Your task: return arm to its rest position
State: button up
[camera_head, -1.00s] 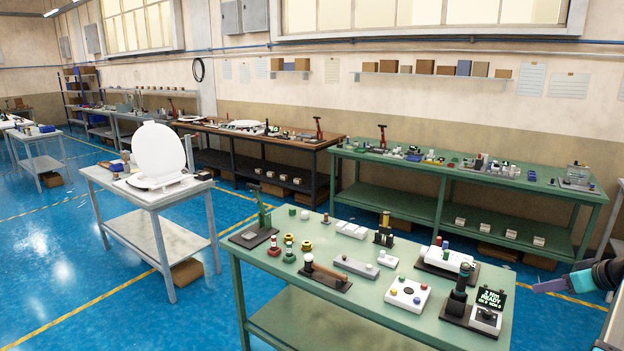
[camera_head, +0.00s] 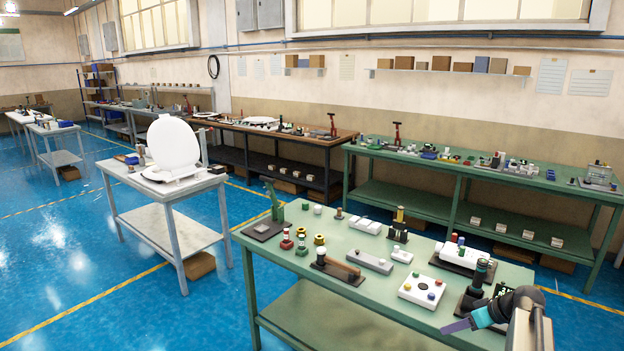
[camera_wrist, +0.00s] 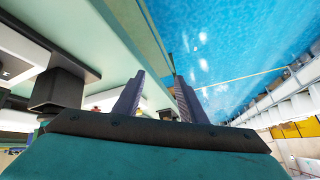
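My gripper (camera_head: 458,326) shows at the lower right of the head view, at the end of my bent arm, by the front right edge of the near green table (camera_head: 265,272). In the wrist view the two dark ribbed fingers of my gripper (camera_wrist: 158,92) stand apart with nothing between them. The table's pale green edge lies to the left of the fingers and the blue floor to the right. My arm partly hides a small dark display and a black stand on the table's right end.
The near table carries a white button box (camera_head: 422,291), a grey bar (camera_head: 370,262) and several small parts. A white toilet seat (camera_head: 174,145) stands on a grey table at left. A second green bench (camera_head: 470,171) is behind. Blue floor (camera_head: 90,270) is open at lower left.

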jog(key=s+a+f+n+g+y+b, duration=0.1)
jog(key=s+a+f+g, duration=0.25)
jog(key=a+f, duration=0.8)
jog(key=s+a+f+n+g+b, duration=0.15)
jog(key=s+a+f, duration=0.25)
jog(key=a+f, duration=0.75)
jog(key=s+a+f+g+h+b, duration=0.1)
jog(key=s+a+f+g, duration=0.1)
jog(key=s+a+f, duration=0.4)
jog(key=s+a+f+g+b, duration=0.1)
jog(key=s+a+f+g, duration=0.15)
jog(key=s+f, duration=0.5)
jog(key=s+f+m+g+h, duration=0.1)
jog(key=s+f+m+h, duration=0.1)
jog(key=s, duration=0.6)
jog(key=s+d+f+m+g+h+b, duration=0.1)
jog(key=s+f+m+h, duration=0.2)
jog(key=s, duration=0.6)
jog(key=shift+s+d+f+m+b, duration=0.2)
jog(key=shift+s+f+m+b, duration=0.1)
jog(key=shift+f+m, duration=0.4)
